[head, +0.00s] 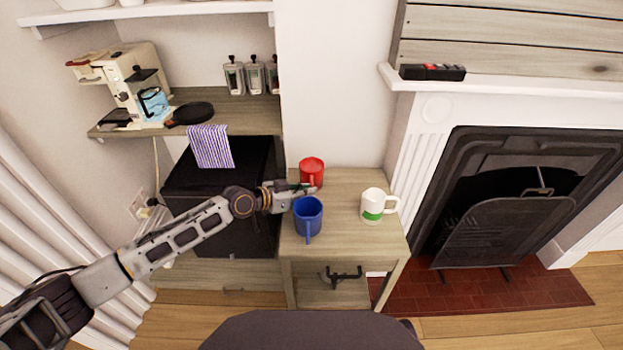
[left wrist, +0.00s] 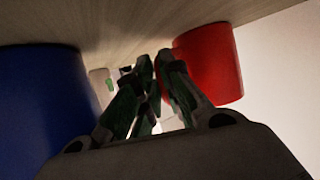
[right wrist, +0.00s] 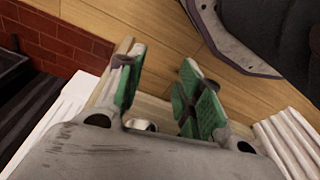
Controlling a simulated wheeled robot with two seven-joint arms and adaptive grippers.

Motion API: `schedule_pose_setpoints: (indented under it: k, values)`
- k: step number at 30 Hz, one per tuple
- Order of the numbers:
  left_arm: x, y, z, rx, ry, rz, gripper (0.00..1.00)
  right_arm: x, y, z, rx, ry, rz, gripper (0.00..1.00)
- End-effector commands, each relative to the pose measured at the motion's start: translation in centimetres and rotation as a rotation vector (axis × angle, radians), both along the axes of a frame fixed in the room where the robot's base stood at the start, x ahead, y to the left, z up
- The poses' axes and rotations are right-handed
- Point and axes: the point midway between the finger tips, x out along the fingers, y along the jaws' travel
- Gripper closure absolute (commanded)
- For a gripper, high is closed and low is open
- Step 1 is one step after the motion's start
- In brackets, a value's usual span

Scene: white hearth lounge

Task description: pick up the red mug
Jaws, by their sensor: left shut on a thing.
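The red mug (head: 311,170) stands at the back left of the small wooden table (head: 345,200), its handle toward me. My left gripper (head: 306,187) reaches in from the left, at table height, and is shut on the mug's handle side. In the left wrist view its fingers (left wrist: 155,75) are close together, beside the red mug (left wrist: 210,65); the exact grip on the handle is hard to see. The mug looks upright on the table. My right gripper (right wrist: 162,75) is open and empty in the right wrist view, above the floor.
A blue mug (head: 308,217) stands just in front of my left gripper, close to it. A white mug with green (head: 373,204) stands to the right. A dark cabinet (head: 225,180) is left of the table; a fireplace (head: 510,200) is to the right.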

Motion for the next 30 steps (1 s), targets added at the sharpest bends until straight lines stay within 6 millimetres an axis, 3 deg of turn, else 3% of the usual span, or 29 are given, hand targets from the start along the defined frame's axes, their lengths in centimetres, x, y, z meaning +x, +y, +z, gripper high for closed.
schedule_pose_setpoints:
  k: [14,30]
  values:
    - [0.1,0.0,1.2,-0.002,-0.004,0.000,1.00,0.0,0.0,-0.1,0.000,-0.005,-0.001,0.64]
    - [0.1,0.0,7.9,-0.002,-0.005,0.000,1.00,-0.4,-1.3,-4.7,-0.016,-0.026,-0.009,0.64]
